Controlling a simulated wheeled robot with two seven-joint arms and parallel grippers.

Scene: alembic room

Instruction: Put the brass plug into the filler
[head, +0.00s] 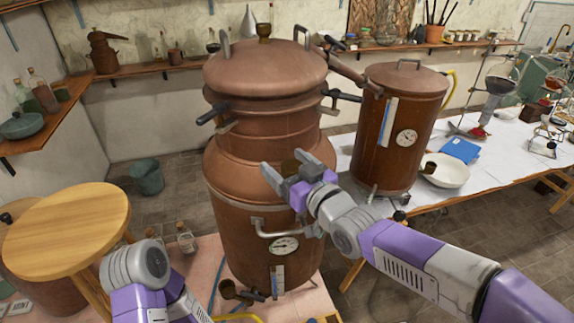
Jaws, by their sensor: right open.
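A short brass piece (290,167) shows at the shoulder of the large copper still (250,170), at the still's front right. I take it to be the brass plug at the filler; I cannot tell plug from filler neck or how deep the plug sits. My right gripper (293,175) is open, its fingers on either side of this piece. The fingers hide its lower part, and I cannot tell whether they touch it. My left arm shows at the bottom left, but its gripper is out of view.
A smaller copper vessel (400,120) and a white bowl (446,172) stand on the table at right. A round wooden stool (66,230) stands at left. The still has side handles, a pipe and a gauge (284,245) near my right arm.

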